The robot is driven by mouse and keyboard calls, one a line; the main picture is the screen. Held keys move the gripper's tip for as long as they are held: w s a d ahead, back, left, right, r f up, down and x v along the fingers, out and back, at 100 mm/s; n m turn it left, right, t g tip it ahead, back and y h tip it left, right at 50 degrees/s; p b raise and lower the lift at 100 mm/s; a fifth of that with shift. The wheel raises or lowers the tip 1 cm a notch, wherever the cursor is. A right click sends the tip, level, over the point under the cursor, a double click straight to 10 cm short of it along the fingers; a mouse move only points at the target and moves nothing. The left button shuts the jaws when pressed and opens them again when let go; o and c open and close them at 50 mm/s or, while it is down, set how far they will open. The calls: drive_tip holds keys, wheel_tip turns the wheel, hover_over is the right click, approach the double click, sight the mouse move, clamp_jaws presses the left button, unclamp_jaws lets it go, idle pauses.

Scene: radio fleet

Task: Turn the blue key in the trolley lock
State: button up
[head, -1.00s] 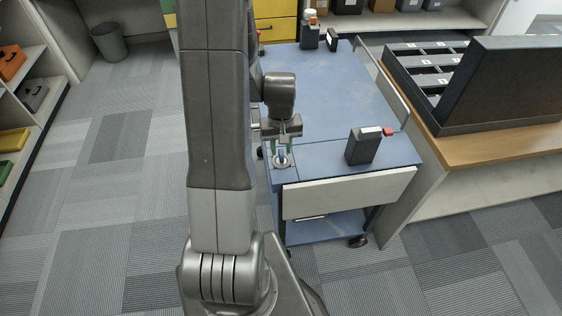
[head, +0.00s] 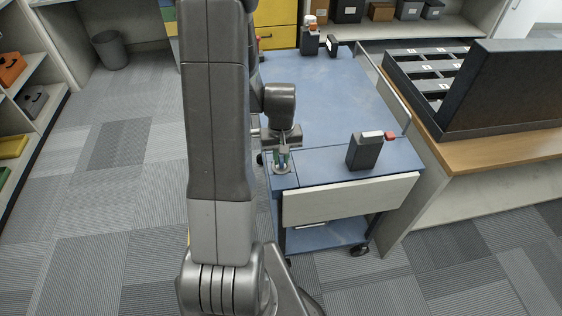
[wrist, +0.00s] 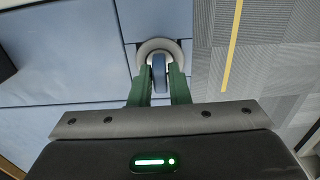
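The blue key (wrist: 159,72) stands in the round grey lock (wrist: 160,46) on the blue trolley top, near its front left corner. In the wrist view the key is edge-on between the two green fingers of my gripper (wrist: 160,84), one on each side. My gripper appears shut on the key. In the head view my gripper (head: 282,158) points down over the lock (head: 281,169), and the fingers hide most of the key. The trolley (head: 325,95) has a pale front panel (head: 350,199).
A dark box-shaped radio (head: 364,152) with a red knob stands on the trolley right of the lock. More dark devices (head: 309,42) stand at its far end. A wooden desk (head: 465,150) with an open black case (head: 510,90) is close on the right. Floor at left is clear.

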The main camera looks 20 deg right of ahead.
clamp_jaws()
drive_tip(key=m+b, duration=0.1)
drive_tip(key=m, duration=0.4)
drive_tip(key=shift+m, duration=0.4)
drive_tip(key=m, duration=0.5)
drive_tip(key=shift+b, duration=0.4)
drive_tip(key=shift+m, duration=0.4)
